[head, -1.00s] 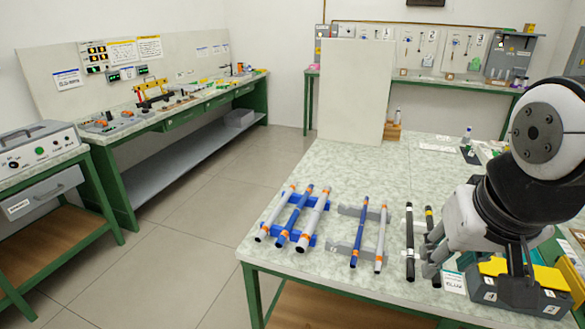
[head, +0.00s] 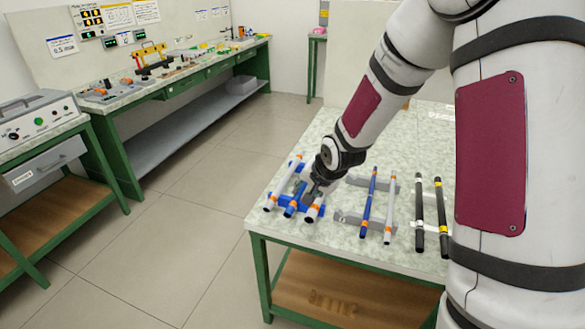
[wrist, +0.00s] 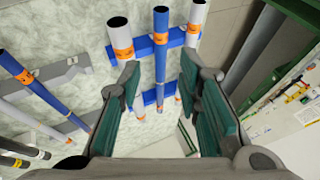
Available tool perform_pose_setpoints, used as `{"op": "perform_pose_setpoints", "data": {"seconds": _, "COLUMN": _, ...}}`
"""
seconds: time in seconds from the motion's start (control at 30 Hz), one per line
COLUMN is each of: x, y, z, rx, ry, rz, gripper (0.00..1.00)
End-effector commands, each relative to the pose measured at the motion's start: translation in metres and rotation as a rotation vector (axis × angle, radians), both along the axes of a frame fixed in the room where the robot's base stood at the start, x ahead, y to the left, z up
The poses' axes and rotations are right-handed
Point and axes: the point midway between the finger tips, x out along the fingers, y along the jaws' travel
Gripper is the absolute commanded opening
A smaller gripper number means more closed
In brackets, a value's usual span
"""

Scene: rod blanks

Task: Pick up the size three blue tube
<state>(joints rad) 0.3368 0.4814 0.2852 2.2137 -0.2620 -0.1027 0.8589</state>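A blue tube (head: 291,209) with an orange band lies in a blue rack (head: 273,198) between two grey-white tubes. It also shows in the wrist view (wrist: 160,30). A second, slimmer-looking blue tube (head: 367,200) lies in a grey rack and shows at left in the wrist view (wrist: 42,92). I cannot read the size marks on the bands. My gripper (head: 304,197) is over the blue rack and partly hides the blue tube there. In the wrist view my gripper (wrist: 160,66) is open, its fingers apart on either side of that tube; I see no contact.
A grey-white tube (head: 313,209) lies close right of the blue one, another (head: 272,198) to its left. A grey rack (head: 350,217) and two black tubes (head: 419,220) stand farther right. The table's front edge is close by; tabletop behind the racks looks clear.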

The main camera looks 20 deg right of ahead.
Motion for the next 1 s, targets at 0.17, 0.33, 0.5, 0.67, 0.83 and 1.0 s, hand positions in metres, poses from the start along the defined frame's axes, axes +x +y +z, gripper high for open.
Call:
{"op": "perform_pose_setpoints", "data": {"seconds": 0.17, "x": 0.010, "y": 0.002, "z": -0.016, "rx": 0.016, "ry": -0.003, "rz": -0.008, "gripper": 0.32}}
{"op": "perform_pose_setpoints", "data": {"seconds": 0.33, "x": 0.027, "y": 0.006, "z": -0.044, "rx": 0.015, "ry": -0.001, "rz": -0.007, "gripper": 0.32}}
{"op": "perform_pose_setpoints", "data": {"seconds": 0.5, "x": 0.043, "y": 0.008, "z": -0.066, "rx": 0.013, "ry": -0.002, "rz": -0.006, "gripper": 0.32}}
{"op": "perform_pose_setpoints", "data": {"seconds": 0.67, "x": 0.049, "y": 0.008, "z": -0.075, "rx": 0.012, "ry": -0.004, "rz": -0.007, "gripper": 0.32}}
{"op": "perform_pose_setpoints", "data": {"seconds": 0.83, "x": 0.056, "y": 0.008, "z": -0.087, "rx": 0.013, "ry": -0.002, "rz": -0.008, "gripper": 0.32}}
{"op": "perform_pose_setpoints", "data": {"seconds": 1.0, "x": 0.070, "y": 0.008, "z": -0.108, "rx": 0.013, "ry": -0.001, "rz": -0.006, "gripper": 0.32}}
